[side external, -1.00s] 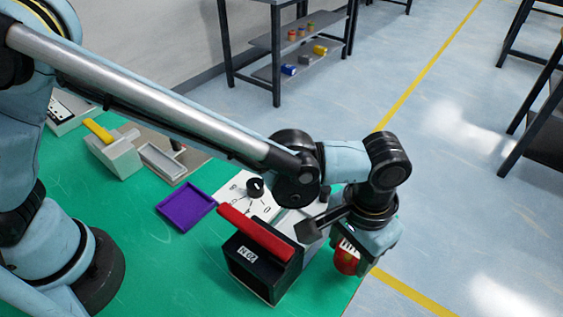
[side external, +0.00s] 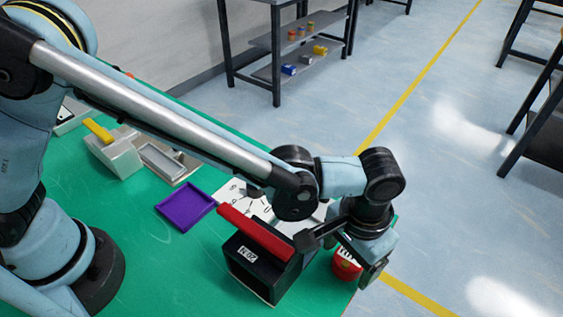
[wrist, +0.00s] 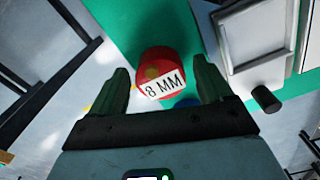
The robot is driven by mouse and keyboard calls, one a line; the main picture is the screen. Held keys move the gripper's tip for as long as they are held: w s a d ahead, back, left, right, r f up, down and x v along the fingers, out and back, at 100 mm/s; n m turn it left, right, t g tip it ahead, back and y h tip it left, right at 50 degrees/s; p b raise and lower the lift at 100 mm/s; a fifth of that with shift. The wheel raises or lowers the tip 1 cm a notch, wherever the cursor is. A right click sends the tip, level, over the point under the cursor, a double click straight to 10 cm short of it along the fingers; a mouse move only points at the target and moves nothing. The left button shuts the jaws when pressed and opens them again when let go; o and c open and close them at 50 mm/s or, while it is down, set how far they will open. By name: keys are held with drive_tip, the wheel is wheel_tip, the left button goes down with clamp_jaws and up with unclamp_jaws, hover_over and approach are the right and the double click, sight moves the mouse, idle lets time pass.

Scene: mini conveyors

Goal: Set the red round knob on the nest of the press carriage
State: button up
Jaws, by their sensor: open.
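A red round piece with a white label reading "8 MM", which I take for the red round knob (wrist: 155,62), stands near the right edge of the green table. In the side view the knob (side external: 346,267) is partly hidden by my gripper. My gripper (wrist: 159,72) is open, with one finger on each side of the knob in the wrist view. I cannot tell whether a finger touches it. A grey device with a yellow lever (side external: 98,131) and a grey framed tray (side external: 162,160) stand at the far left, perhaps the press and its carriage.
A black box with a red bar (side external: 256,232) stands close left of my gripper. A white panel (side external: 232,191) lies behind it, partly under my arm. A purple tray (side external: 186,206) lies on the green table (side external: 150,255), with bare room around it.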

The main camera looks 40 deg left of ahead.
sight(346, 257)
drive_tip(key=shift+r, duration=0.1)
wheel_tip(346, 257, up, 12)
drive_tip(key=w+a+r+n+t+h, duration=0.1)
drive_tip(key=w+a+r, duration=0.1)
drive_tip(key=a, duration=0.6)
drive_tip(key=w+a+r+n+t, duration=0.1)
drive_tip(key=w+a+r, duration=0.1)
drive_tip(key=a, duration=0.6)
drive_tip(key=s+a+f+t, duration=0.1)
drive_tip(key=s+a+t, duration=0.1)
drive_tip(key=a, duration=0.7)
drive_tip(key=s+a+f+n+t, duration=0.1)
drive_tip(key=s+a+f+t, duration=0.1)
drive_tip(key=a, duration=0.6)
drive_tip(key=shift+s+a+n+t+y, duration=0.3)
drive_tip(key=shift+s+a+t+y, duration=0.1)
drive_tip(key=shift+s, duration=0.15)
drive_tip(key=shift+o, duration=0.5)
drive_tip(key=shift+s+a+f, duration=0.1)
drive_tip(key=shift+s+a, duration=0.1)
drive_tip(key=shift+a, duration=0.2)
drive_tip(key=shift+d, duration=0.1)
